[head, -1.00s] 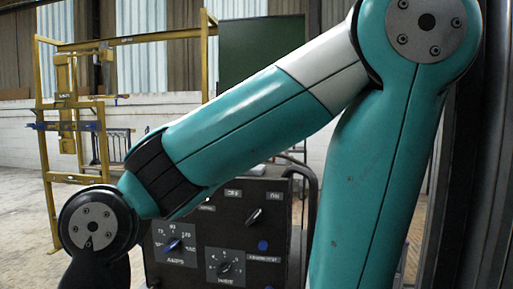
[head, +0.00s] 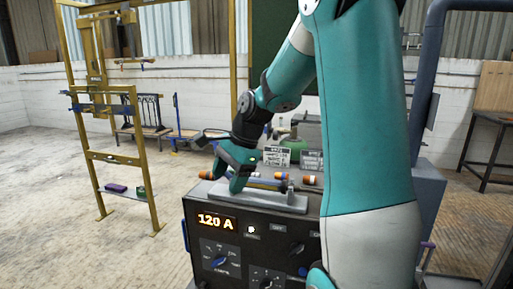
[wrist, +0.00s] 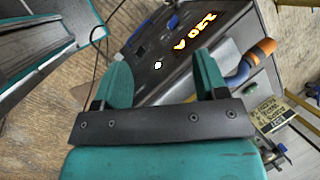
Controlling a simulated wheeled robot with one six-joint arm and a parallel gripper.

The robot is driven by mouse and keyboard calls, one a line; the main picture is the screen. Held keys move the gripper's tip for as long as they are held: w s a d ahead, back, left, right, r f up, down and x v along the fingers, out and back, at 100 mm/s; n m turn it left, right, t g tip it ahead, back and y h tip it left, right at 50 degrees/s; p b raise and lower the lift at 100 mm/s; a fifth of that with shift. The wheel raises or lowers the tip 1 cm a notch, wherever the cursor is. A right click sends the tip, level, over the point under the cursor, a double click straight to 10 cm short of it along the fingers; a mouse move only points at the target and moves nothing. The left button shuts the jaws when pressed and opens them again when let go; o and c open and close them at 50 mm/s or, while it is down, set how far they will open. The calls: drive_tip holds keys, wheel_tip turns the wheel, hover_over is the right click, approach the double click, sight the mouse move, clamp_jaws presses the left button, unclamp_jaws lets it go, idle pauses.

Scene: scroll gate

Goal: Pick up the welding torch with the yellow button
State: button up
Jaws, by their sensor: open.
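Several torches with orange ends lie on top of the dark welding machine (head: 265,232). One orange end (head: 205,175) shows left of my gripper, and others (head: 309,180) show to its right. A torch with a blue handle (head: 268,184) lies over a grey rest (head: 270,201) on the machine. In the wrist view a blue torch with an orange end (wrist: 258,51) lies just right of the right finger. I cannot make out a yellow button on any torch. My gripper (head: 232,173) points down over the machine's top left. It is open and seems empty in the wrist view (wrist: 163,75).
Labelled plates (head: 277,156) stand behind the torches. A yellow frame (head: 140,150) with shelves stands at the left, and a dark table (head: 485,120) at the right. The machine's front has a lit 120 A display (head: 215,221) and knobs. The floor at left is open.

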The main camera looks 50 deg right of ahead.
drive_tip(key=s+d+r+m+p, duration=0.1)
drive_tip(key=d+r+m+p, duration=0.5)
drive_tip(key=d, duration=0.4)
drive_tip(key=m+t+h+p, duration=0.1)
drive_tip(key=m+p, duration=0.1)
drive_tip(key=m, duration=0.4)
approach(258, 179)
drive_tip(key=p+x, duration=0.2)
drive_tip(key=x, duration=0.1)
drive_tip(key=p+x, duration=0.1)
drive_tip(key=x, duration=0.1)
drive_tip(key=shift+w+d+f, duration=0.1)
drive_tip(key=shift+d+f, duration=0.1)
drive_tip(key=shift+d, duration=0.15)
drive_tip(key=p+x, duration=0.1)
drive_tip(key=x, duration=0.2)
drive_tip(key=p+x, duration=0.1)
drive_tip(key=shift+w+a+f+p, duration=0.2)
drive_tip(key=shift+a+p, duration=0.15)
drive_tip(key=shift+w+f, duration=0.1)
drive_tip(key=shift+f, duration=0.25)
drive_tip(key=shift+f, duration=0.25)
drive_tip(key=c, duration=1)
drive_tip(key=shift+c, duration=0.4)
